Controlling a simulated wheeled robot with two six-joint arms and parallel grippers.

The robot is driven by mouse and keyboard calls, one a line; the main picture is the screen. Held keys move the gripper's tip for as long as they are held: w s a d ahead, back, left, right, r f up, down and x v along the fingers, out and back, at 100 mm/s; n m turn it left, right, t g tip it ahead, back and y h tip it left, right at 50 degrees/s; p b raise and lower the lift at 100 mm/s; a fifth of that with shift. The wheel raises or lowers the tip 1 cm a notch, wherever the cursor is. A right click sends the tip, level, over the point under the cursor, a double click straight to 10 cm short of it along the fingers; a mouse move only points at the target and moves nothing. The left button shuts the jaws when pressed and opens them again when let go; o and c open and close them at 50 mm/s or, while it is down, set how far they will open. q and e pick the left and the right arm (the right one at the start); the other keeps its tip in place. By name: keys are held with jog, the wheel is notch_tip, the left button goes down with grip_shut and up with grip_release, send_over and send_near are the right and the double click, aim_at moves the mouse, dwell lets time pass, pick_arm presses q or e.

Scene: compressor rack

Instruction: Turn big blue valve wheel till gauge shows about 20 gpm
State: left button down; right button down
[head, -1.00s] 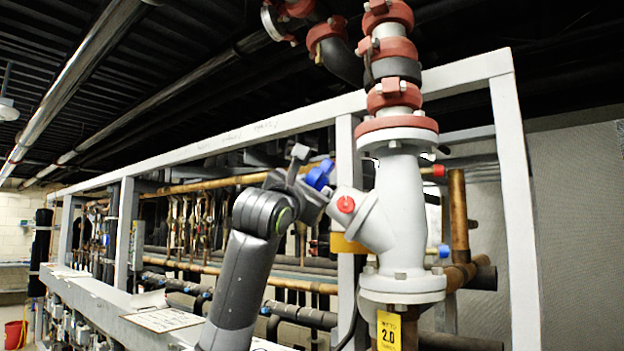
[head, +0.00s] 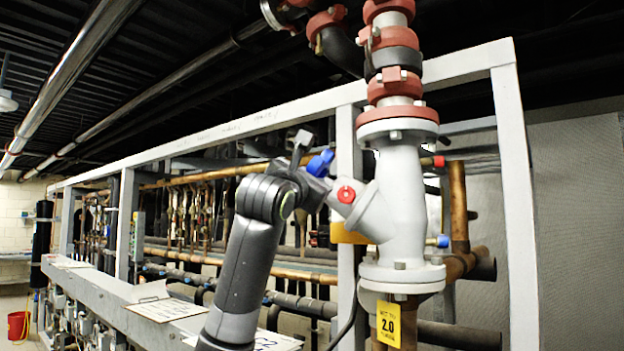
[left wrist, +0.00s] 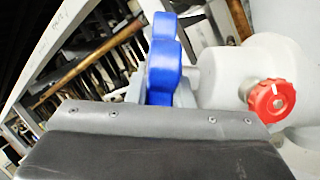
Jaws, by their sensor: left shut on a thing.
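The big blue valve wheel (head: 321,163) sits on the angled branch of a white valve body (head: 400,215), and only part of it shows past my gripper. My left gripper (head: 312,172) is at the wheel and shut on it. In the left wrist view, blue lobes of the wheel (left wrist: 163,62) rise beyond the dark gripper body, which hides the fingertips and the lower part of the wheel. A small red knob (head: 346,195) sits on the branch beside the wheel; it also shows in the left wrist view (left wrist: 271,100). I cannot make out a gauge reading. My right gripper is not in view.
A pale frame post (head: 346,165) stands close behind the gripper. Copper pipes and a ledge with papers (head: 166,309) lie to the left. Red-clamped pipe (head: 397,85) rises above the valve.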

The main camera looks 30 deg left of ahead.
pick_arm(q)
jog(key=g, duration=0.1)
jog(key=n+g+y, duration=0.1)
jog(key=g, duration=0.1)
jog(key=shift+d+r+n+y, duration=0.25)
jog(key=shift+r+n+y, duration=0.05)
jog(key=shift+n, duration=0.1)
jog(key=g+p, duration=0.1)
jog(key=n+g+y, duration=0.1)
jog(key=g, duration=0.1)
jog(key=shift+w+d+r+n+p, duration=0.1)
jog(key=shift+r+n+p, duration=0.2)
jog(key=shift+p, duration=0.05)
jog(key=g+p, duration=0.1)
jog(key=n+g+p, duration=0.1)
jog(key=g+p, duration=0.1)
jog(key=n+g+y+p, duration=0.1)
jog(key=g, duration=0.1)
jog(key=shift+w+r, duration=0.2)
jog(key=shift+r, duration=0.15)
jog(key=shift+w+f+n+g+p, duration=0.15)
jog(key=shift+n+g+p, duration=0.35)
jog(key=shift+g+p, duration=0.95)
jog(key=shift+g, duration=0.65)
jog(key=c, duration=1.3)
grip_release()
jog(key=shift+w, duration=0.1)
jog(key=shift+d, duration=0.1)
